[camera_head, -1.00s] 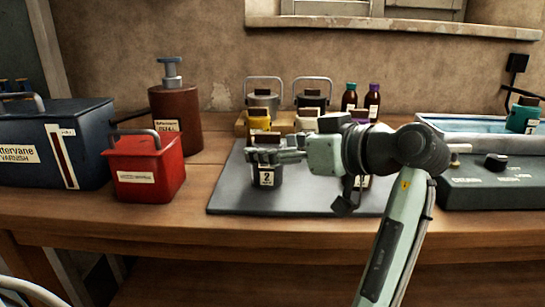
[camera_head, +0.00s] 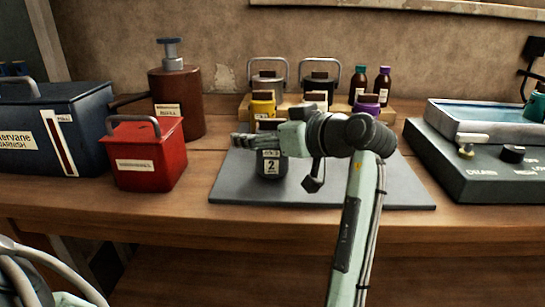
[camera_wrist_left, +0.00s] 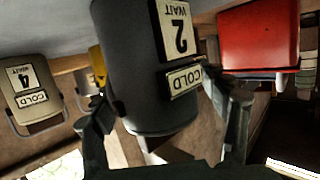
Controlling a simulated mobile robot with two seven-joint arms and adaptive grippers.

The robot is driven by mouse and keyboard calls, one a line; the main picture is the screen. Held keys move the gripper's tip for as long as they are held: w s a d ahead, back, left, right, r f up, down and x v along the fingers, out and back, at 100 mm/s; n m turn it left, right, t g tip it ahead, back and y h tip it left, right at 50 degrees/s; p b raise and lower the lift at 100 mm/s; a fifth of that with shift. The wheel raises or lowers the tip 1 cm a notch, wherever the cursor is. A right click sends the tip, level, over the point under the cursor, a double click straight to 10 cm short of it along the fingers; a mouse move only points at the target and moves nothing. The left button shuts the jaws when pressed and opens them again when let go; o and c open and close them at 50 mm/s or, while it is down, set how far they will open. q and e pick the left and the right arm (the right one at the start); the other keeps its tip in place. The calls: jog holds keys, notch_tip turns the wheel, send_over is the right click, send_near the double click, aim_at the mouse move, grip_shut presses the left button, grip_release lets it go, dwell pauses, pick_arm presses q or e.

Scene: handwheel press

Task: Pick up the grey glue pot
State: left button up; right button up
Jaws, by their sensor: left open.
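The dark grey glue pot (camera_head: 270,175), labelled with a 2, stands upright on the grey mat (camera_head: 232,185) in the head view. My left gripper (camera_head: 243,140) is level with its upper part, its fingers reaching left across it. In the left wrist view the picture is upside down and the grey pot (camera_wrist_left: 140,65) fills the middle. There my left gripper (camera_wrist_left: 168,115) is open, with one finger on each side of the pot. I cannot tell whether either finger touches it. The hand hides part of the pot in the head view. My right gripper is not seen.
Behind stand a yellow pot (camera_head: 262,108), a purple-topped pot (camera_head: 367,104), two handled pots and two small bottles. A red box (camera_head: 145,160) and a blue varnish box (camera_head: 60,130) stand left. A water bath (camera_head: 480,165) stands right. The front mat is clear.

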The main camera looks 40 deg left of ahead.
pick_arm(q)
grip_shut()
dwell(0.5)
jog(key=shift+r, duration=0.1)
